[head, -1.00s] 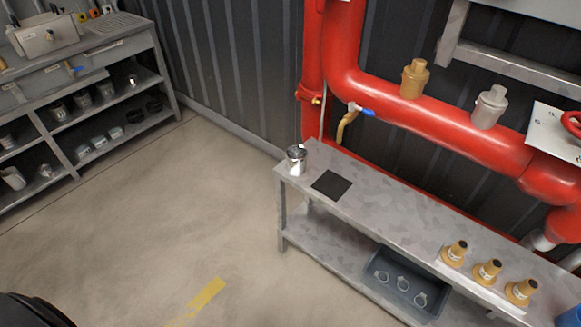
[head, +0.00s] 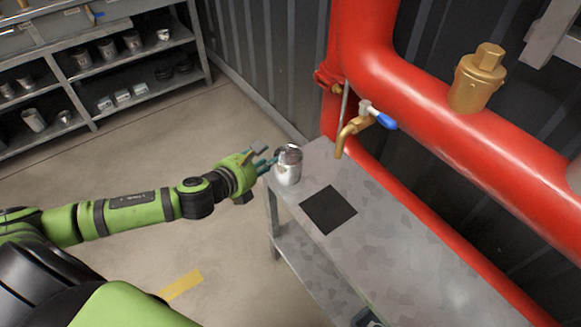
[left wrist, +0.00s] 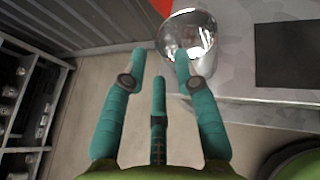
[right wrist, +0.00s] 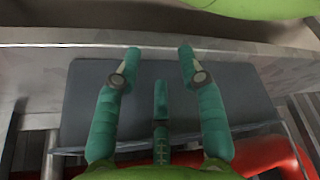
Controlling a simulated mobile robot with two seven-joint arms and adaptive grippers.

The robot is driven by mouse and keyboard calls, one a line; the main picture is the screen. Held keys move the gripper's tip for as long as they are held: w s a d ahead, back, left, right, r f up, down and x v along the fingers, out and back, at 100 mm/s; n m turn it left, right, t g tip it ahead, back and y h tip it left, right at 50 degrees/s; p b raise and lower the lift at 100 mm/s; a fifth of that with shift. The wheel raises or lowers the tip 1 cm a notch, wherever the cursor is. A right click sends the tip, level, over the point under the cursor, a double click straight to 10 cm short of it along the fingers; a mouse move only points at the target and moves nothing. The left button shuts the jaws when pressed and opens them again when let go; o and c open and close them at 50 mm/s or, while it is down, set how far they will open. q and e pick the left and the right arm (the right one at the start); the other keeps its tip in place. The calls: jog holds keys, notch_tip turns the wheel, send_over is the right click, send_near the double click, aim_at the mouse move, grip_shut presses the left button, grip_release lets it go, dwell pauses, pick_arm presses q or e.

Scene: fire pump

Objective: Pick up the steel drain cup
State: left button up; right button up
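The steel drain cup (head: 288,167) is a shiny cylinder standing upright at the left end of the metal bench (head: 370,240). It also shows in the left wrist view (left wrist: 190,45), at the top beyond my fingers. My left gripper (head: 266,163) is open just left of the cup, its teal fingers spread and pointing at it; in the left wrist view the right fingertip overlaps the cup's edge. I cannot tell whether it touches. My right gripper (right wrist: 160,65) is open and empty over a dark grey bin (right wrist: 85,95); it is outside the head view.
A black square pad (head: 328,209) lies on the bench right of the cup. A brass tap with a blue handle (head: 384,120) juts from the red pipe (head: 420,85) above the bench. Grey shelves (head: 120,70) stand at the back left. Open floor lies left of the bench.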

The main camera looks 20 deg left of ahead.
aim_at(275, 153)
pick_arm(q)
jog(key=x, duration=0.6)
jog(key=shift+a+f, duration=0.1)
jog(key=shift+a, duration=0.15)
jog(key=shift+s, duration=0.1)
grip_shut()
